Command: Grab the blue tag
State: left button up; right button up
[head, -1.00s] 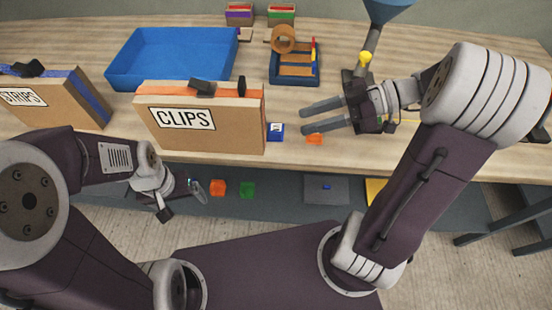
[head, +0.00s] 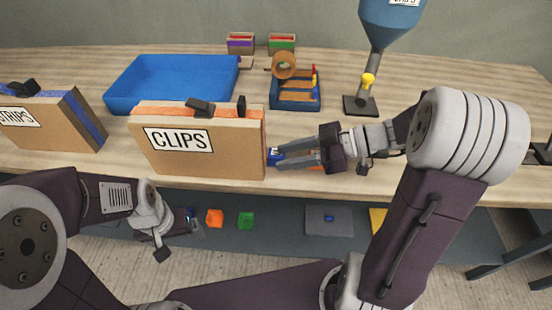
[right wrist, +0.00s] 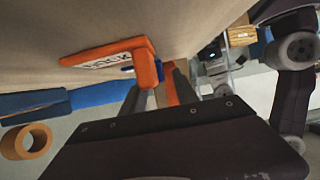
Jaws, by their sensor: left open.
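The blue tag (head: 273,157) lies on the table beside the right end of the CLIPS box (head: 225,158). My right gripper (head: 281,157) reaches in from the right, its fingers apart with the tips at the tag. The tag is partly covered, and I cannot tell whether the fingers touch it. In the right wrist view, an orange labelled piece (right wrist: 110,57) is in front of the fingers, and only a sliver of blue shows beside it. My left gripper (head: 188,223) is open, low in front of the table's front edge and away from the tag.
A blue tray (head: 172,104) stands behind the CLIPS box, and the STRIPS box (head: 77,128) stands left. A small blue-based rack (head: 297,103) and a blue funnel stand (head: 374,60) are behind my right gripper. Orange (head: 215,218) and green (head: 246,220) pieces lie below the table.

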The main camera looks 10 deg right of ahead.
jog(key=shift+a+f, duration=0.15)
jog(key=shift+a, duration=0.15)
grip_shut()
jog(key=shift+w+r, duration=0.1)
jog(key=shift+r, duration=0.3)
jog(key=r, duration=0.1)
jog(key=r+p, duration=0.1)
jog(key=s+r, duration=0.1)
jog(key=r, duration=0.1)
jog(key=shift+d+r, duration=0.1)
jog(key=shift+d, duration=0.2)
jog(key=s+d+r+p, duration=0.1)
jog(key=s+d+r, duration=0.2)
jog(key=s+r, duration=0.3)
jog(key=s, duration=0.4)
jog(key=shift+d+p, duration=0.15)
jog(key=shift+p, duration=0.2)
